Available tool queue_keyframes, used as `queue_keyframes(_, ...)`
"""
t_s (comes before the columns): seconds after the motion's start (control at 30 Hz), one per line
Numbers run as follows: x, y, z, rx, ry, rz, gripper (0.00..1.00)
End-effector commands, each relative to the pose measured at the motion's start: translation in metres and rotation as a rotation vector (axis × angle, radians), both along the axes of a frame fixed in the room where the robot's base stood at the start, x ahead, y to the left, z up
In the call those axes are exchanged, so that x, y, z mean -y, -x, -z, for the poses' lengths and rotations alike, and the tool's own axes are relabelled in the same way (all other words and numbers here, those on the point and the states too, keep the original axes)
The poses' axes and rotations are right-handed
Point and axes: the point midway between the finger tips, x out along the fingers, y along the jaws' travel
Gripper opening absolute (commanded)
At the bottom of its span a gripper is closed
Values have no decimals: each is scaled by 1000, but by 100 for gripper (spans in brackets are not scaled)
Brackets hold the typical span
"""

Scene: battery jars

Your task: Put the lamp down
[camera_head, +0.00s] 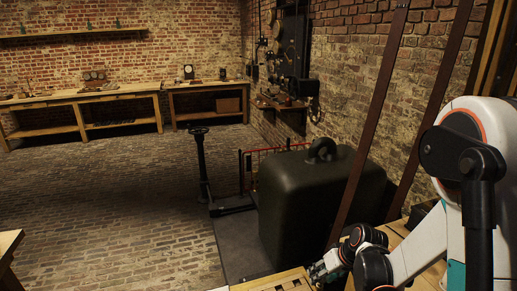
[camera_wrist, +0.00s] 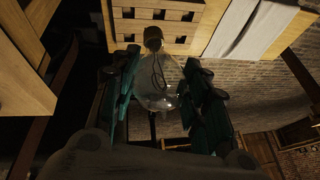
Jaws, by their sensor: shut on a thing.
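The lamp (camera_wrist: 157,88) is a clear glass bulb with a dark cap and a dark filament inside, seen in the wrist view. My gripper (camera_wrist: 162,98) has its teal-padded fingers on both sides of the bulb and is shut on it. The cap end points toward a wooden piece with square slots (camera_wrist: 178,14); I cannot tell whether they touch. In the head view my gripper (camera_head: 322,268) is low on the right, by the slotted wood (camera_head: 285,284) at the bottom edge. The lamp cannot be made out there.
A white cloth or strip (camera_wrist: 246,30) lies on the wood beside the slots. A large dark rounded block with a ring (camera_head: 310,205) stands just beyond my gripper. A dark slanted post (camera_head: 372,120) rises close by.

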Motion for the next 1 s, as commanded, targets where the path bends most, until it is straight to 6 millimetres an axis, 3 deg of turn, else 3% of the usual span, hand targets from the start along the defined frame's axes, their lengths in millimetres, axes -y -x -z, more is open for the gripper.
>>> queue_keyframes(0.23, -1, 36, -26, 0, 0, 132, 13)
queue_keyframes(0.57, -1, 46, -32, 0, 0, 171, 13)
queue_keyframes(0.77, -1, 27, -27, -5, 3, 124, 13)
queue_keyframes(1.0, 1, -31, -5, -14, 9, -42, 13)
